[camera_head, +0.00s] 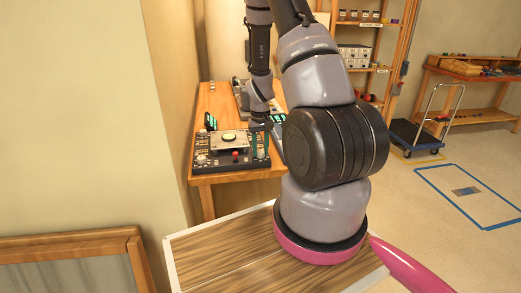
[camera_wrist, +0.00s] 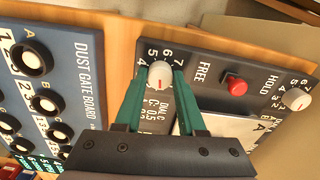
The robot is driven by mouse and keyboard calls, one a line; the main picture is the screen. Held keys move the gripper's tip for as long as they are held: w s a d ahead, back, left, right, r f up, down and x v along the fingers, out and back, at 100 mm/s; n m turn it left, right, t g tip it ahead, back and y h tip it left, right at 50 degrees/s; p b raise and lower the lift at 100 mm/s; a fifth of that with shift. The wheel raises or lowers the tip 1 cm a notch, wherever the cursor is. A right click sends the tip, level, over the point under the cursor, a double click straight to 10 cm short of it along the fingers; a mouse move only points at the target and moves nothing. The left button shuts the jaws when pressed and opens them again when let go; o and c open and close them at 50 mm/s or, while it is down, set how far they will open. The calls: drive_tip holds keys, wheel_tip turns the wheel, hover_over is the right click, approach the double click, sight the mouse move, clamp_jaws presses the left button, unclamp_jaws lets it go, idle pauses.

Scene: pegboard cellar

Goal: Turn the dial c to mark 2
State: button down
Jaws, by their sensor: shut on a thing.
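Dial c (camera_wrist: 160,74) is a small pale round knob on a dark panel, with a label that seems to read DIAL C beside it. Numbers from about 4 to 7 show around its far side; mark 2 is not visible. A small reddish mark shows on the knob, but I cannot tell which number it points at. My gripper (camera_wrist: 159,82) has its two teal fingers on either side of the knob, shut on it. In the head view my gripper (camera_head: 262,139) is at the right end of the panel (camera_head: 228,163), largely covering the dial.
A red button (camera_wrist: 236,86) marked FREE and HOLD, a second pale dial (camera_wrist: 297,98) and a light plate (camera_wrist: 225,124) share the panel. A blue dust gate board (camera_wrist: 70,80) with several knobs lies close on the left. A wall (camera_head: 172,90) borders the wooden bench (camera_head: 215,100).

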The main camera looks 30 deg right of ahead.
sight(260, 152)
drive_tip(key=m, duration=0.3)
drive_tip(key=shift+m, duration=2.3)
drive_tip(key=c, duration=0.5)
unclamp_jaws()
wheel_tip(260, 152, up, 11)
drive_tip(key=shift+f, duration=0.1)
